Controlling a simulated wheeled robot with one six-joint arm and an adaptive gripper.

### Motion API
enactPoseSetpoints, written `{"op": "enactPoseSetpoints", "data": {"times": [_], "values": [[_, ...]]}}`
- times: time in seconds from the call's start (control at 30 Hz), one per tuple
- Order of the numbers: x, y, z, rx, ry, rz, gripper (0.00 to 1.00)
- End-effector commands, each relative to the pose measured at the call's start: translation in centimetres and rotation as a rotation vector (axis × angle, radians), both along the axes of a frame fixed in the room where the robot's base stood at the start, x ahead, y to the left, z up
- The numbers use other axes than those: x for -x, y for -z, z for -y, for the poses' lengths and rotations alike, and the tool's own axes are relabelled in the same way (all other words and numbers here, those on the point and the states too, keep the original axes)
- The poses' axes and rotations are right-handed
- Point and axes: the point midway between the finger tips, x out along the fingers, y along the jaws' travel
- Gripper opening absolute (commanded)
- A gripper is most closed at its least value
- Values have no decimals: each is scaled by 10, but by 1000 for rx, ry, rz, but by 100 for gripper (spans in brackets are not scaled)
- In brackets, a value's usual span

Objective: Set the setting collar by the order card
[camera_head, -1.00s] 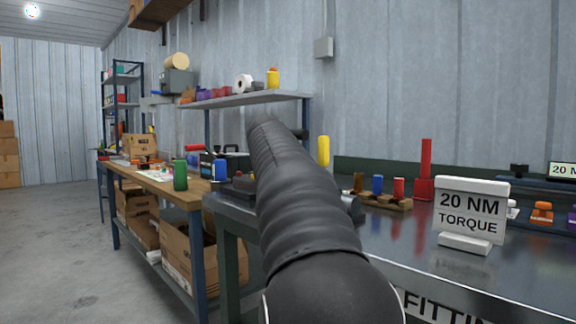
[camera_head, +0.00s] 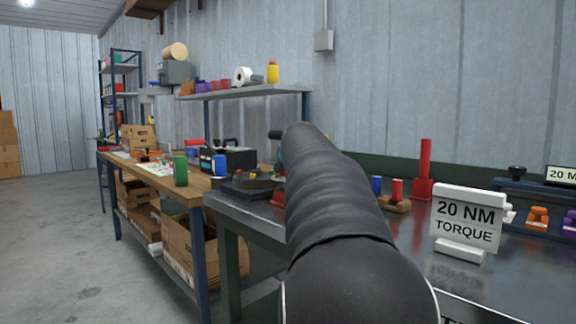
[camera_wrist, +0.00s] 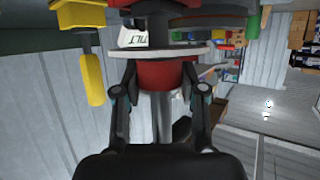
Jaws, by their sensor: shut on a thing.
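The order card (camera_head: 467,213) stands on the metal bench at right and reads 20 NM TORQUE. In the wrist view my gripper (camera_wrist: 160,88) has its two fingers on either side of a red round part (camera_wrist: 153,75), which looks like the setting collar. It is shut on that part. A grey disc (camera_wrist: 160,52) sits against the red part, and a pale shaft (camera_wrist: 162,112) runs from it between the fingers. In the head view my arm covers the gripper and what it holds. No scale marking on the red part is readable.
A red post (camera_head: 425,165) and a brown holder (camera_head: 395,204) with a red peg stand on the metal bench (camera_head: 400,240). A wooden bench (camera_head: 185,195) with a green cylinder (camera_head: 180,171) is at left. A yellow handle (camera_wrist: 92,80) hangs near the gripper in the wrist view.

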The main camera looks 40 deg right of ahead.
Motion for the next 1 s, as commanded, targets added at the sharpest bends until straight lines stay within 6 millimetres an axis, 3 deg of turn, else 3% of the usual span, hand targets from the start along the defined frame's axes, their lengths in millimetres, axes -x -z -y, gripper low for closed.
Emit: {"op": "enactPoseSetpoints", "data": {"times": [0.43,0.47,0.53,0.57,1.0], "values": [[0,0,0,1,-5,-1,6],[0,0,0,1,-5,-1,46],[0,0,0,1,-5,-1,63],[0,0,0,1,-5,-1,67],[8,-5,-5,2,-5,1,67]]}}
